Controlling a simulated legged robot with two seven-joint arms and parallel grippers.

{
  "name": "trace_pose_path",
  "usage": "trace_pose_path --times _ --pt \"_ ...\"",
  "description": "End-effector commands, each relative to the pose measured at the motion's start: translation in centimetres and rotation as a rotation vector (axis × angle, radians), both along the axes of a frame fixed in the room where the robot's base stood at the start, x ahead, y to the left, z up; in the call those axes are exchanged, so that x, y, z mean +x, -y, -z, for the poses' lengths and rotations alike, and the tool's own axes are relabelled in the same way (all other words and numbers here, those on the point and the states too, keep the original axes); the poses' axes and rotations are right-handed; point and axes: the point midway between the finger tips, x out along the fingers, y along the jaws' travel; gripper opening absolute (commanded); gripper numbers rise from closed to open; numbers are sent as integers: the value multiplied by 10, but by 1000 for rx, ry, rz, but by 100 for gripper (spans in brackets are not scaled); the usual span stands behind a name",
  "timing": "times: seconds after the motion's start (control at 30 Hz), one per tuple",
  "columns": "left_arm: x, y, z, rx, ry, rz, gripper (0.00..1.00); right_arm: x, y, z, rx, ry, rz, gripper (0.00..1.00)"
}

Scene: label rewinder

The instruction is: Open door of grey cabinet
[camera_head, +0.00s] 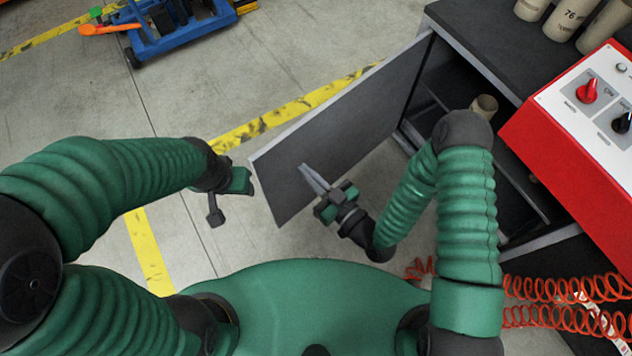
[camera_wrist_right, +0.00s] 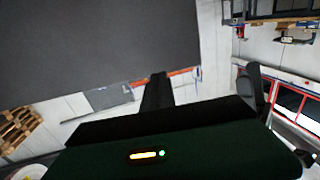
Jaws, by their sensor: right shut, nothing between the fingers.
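The grey cabinet (camera_head: 470,60) stands at the upper right in the head view. Its door (camera_head: 345,125) is swung wide open, out toward the left, and the dark shelves inside show. My right gripper (camera_head: 308,172) is shut and empty, in front of the inner face of the door near its free end. I cannot tell whether the fingertips touch the panel. In the right wrist view, the dark door panel (camera_wrist_right: 100,45) fills the upper left, beyond the right gripper (camera_wrist_right: 158,80). My left gripper (camera_head: 215,218) hangs left of the door's free edge, apart from it; its fingers are unclear.
A red control box (camera_head: 570,150) with knobs sits at the right. Cardboard tubes (camera_head: 570,15) stand on the cabinet top, and one roll (camera_head: 484,106) is inside. Orange coiled hoses (camera_head: 560,318) lie lower right. A blue cart (camera_head: 180,35) stands far left.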

Motion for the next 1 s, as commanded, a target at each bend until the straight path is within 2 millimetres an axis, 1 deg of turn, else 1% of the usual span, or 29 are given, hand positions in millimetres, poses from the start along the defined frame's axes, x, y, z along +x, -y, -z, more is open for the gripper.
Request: trace_pose_path --times 0.1,0.3,0.47,0.83,0.93,1.0 --pt "0 0 7 0 -1 0 52 19 -19 1 1 4 -1 0" --pt "0 0 14 0 -1 0 52 44 -42 1 1 1 1 0" --pt "-1 0 15 0 -1 0 52 52 -51 0 1 0 1 0" --pt "0 0 15 0 -1 0 52 54 -53 0 0 0 3 0" --pt "0 0 17 0 -1 0 52 63 -62 1 -4 6 19 0" --pt "0 0 20 0 -1 0 52 74 -73 3 -6 10 40 0"
